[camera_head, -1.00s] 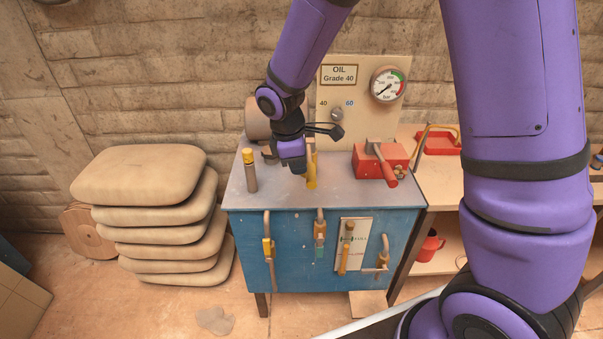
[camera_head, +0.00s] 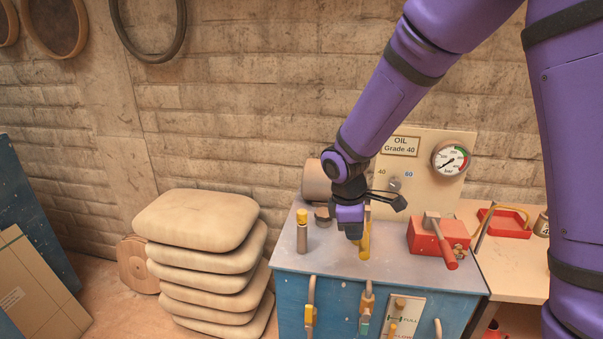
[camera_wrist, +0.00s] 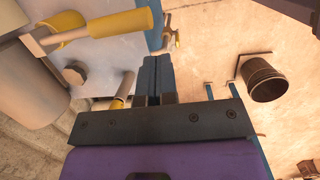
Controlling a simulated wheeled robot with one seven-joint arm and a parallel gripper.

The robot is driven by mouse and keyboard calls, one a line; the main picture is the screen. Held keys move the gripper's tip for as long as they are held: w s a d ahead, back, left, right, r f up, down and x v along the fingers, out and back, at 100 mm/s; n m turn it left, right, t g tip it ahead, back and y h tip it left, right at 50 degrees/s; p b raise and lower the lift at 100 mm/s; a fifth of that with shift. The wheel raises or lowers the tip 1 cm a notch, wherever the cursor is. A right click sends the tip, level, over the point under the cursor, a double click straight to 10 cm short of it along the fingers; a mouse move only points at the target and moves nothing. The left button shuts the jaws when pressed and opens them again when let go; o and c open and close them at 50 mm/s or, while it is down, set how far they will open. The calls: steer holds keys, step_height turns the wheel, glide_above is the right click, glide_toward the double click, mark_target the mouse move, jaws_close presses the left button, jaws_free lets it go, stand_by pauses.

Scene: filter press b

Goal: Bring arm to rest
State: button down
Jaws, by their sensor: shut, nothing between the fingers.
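My purple arm comes down from the upper right in the head view. My gripper (camera_head: 350,232) is above the top of the blue press cabinet (camera_head: 345,290), beside a yellow-handled lever (camera_head: 365,238). In the wrist view my gripper (camera_wrist: 155,68) shows its two dark fingers close together with nothing between them. A yellow handle (camera_wrist: 122,22) shows there at the upper left, apart from the fingers. The gripper's lower tip partly overlaps the yellow lever in the head view, and I cannot tell the gap between them.
A yellow-capped post (camera_head: 302,232) stands left of my gripper, and a red box with a lever (camera_head: 437,238) right. The gauge panel (camera_head: 425,165) rises behind. Stacked sacks (camera_head: 200,225) stand left of the cabinet. A dark bucket (camera_wrist: 265,80) shows in the wrist view.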

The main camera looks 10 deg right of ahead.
steer(key=s+d+r+m+t+y, duration=0.1)
steer(key=s+d+r+m, duration=0.2)
steer(key=s+r, duration=0.3)
steer(key=s+d+r+m+t, duration=0.1)
steer(key=s+d+r+m, duration=0.3)
steer(key=r, duration=0.3)
steer(key=s+d+r+m+t+y, duration=0.1)
steer(key=s+d+r+m+t, duration=0.15)
steer(key=s+r, duration=0.35)
steer(key=s+d+r+m, duration=0.2)
steer(key=s+r+m, duration=0.2)
steer(key=s, duration=0.3)
steer(key=shift+s+t, duration=0.15)
steer(key=shift+t, duration=0.2)
steer(key=shift+m, duration=0.25)
steer(key=w+a+f+n+g+h, duration=0.15)
steer(key=w+n, duration=0.25)
steer(key=w, duration=0.4)
steer(key=w+a+f+n+g+y, duration=0.15)
steer(key=w+n, duration=0.25)
steer(key=w, duration=0.5)
steer(key=w+a+f+n+g+h, duration=0.1)
steer(key=w+a+f+n+g, duration=0.2)
steer(key=w+a+f+n, duration=0.3)
steer(key=w+f, duration=0.5)
steer(key=w, duration=0.1)
steer(key=shift+w+a+f+g+h, duration=0.3)
steer(key=shift+a+f+h, duration=0.05)
steer(key=shift+h, duration=0.05)
